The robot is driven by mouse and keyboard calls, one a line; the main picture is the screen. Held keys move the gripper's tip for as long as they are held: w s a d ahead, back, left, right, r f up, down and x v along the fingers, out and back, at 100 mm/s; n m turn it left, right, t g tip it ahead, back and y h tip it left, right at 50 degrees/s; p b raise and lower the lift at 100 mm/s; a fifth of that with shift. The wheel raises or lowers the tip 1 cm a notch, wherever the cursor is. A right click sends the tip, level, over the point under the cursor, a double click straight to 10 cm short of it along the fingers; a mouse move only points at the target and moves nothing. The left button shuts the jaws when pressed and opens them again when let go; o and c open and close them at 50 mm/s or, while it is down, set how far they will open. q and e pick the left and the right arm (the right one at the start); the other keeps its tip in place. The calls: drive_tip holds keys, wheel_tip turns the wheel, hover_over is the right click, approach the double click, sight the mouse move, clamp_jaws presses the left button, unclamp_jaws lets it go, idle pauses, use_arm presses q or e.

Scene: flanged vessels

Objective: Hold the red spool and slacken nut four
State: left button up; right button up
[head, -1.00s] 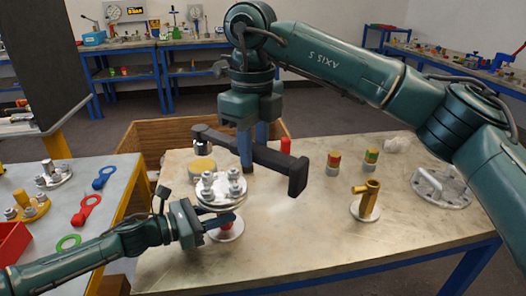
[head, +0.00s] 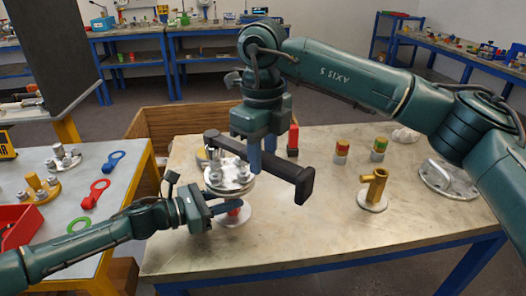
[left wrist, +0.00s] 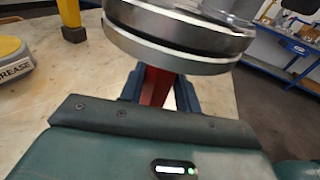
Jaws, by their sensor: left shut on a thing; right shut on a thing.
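The red spool (head: 234,212) stands on the table under a round silver flange (head: 232,187) with several bolts and nuts on top. My left gripper (head: 227,207) is shut on its red neck, just below the flange. The red neck also shows between the fingers in the left wrist view (left wrist: 156,86). My right gripper (head: 263,153) is shut on a dark long-handled wrench (head: 285,170). The wrench head is over the far left part of the flange. I cannot tell whether it sits on a nut, or which nut is number four.
A brass fitting (head: 373,190), two small banded cylinders (head: 341,152) and a silver flanged part (head: 447,178) stand to the right. A red bottle (head: 293,140) is behind the wrench. A yellow-topped grease tin (left wrist: 12,52) is beside the spool. The table's front right is clear.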

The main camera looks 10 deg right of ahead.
drive_tip(key=shift+f, duration=0.1)
drive_tip(key=shift+f, duration=1)
drive_tip(key=w+d+r+n, duration=0.3)
drive_tip(key=w+r+n, duration=0.2)
idle(0.7)
drive_tip(key=shift+w+d, duration=0.1)
idle(0.6)
use_arm(q)
drive_tip(key=o, duration=1)
